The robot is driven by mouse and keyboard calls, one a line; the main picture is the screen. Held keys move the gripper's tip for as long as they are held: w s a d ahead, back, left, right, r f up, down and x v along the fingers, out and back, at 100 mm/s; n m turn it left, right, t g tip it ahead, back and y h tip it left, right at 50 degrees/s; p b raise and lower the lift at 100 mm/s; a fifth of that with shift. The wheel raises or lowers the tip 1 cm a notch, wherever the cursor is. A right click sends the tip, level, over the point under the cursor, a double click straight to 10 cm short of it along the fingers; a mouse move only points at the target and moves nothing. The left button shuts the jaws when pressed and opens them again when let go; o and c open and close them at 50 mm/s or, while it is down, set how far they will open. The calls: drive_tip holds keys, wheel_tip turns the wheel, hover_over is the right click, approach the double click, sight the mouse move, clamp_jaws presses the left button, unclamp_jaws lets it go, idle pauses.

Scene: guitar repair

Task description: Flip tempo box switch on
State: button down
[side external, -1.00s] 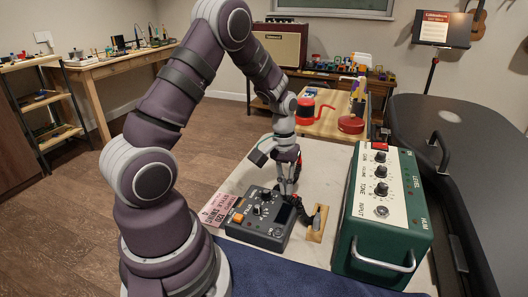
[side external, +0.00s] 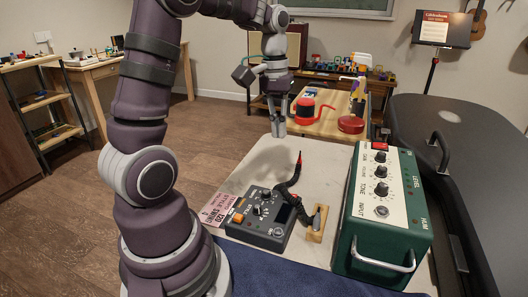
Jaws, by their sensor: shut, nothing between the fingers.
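The tempo box (side external: 257,220) is a dark grey unit with several knobs and an orange part on its top. It lies on the pale worktop in front of the arm. Its switch is too small to make out, so its position cannot be told. My gripper (side external: 278,134) hangs above the far part of the worktop, fingers down and shut, with nothing held. It is well apart from the tempo box, behind and above it.
A green amplifier box (side external: 380,215) with knobs and a handle stands right of the tempo box. A black cable with a red tip (side external: 296,178) rises beside the box. A pink paper (side external: 221,207) lies at its left.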

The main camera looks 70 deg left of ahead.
sight(294, 196)
drive_tip(key=shift+t, duration=0.3)
drive_tip(key=w+d+f, duration=0.1)
drive_tip(key=f, duration=0.8)
drive_tip(key=w+d+f, duration=0.1)
drive_tip(key=f, duration=0.3)
drive_tip(key=shift+w+d+f, duration=0.25)
drive_tip(key=shift+w+d, duration=0.05)
drive_tip(key=shift+w, duration=0.05)
drive_tip(key=shift+d+f, duration=0.1)
drive_tip(key=shift+f, duration=0.2)
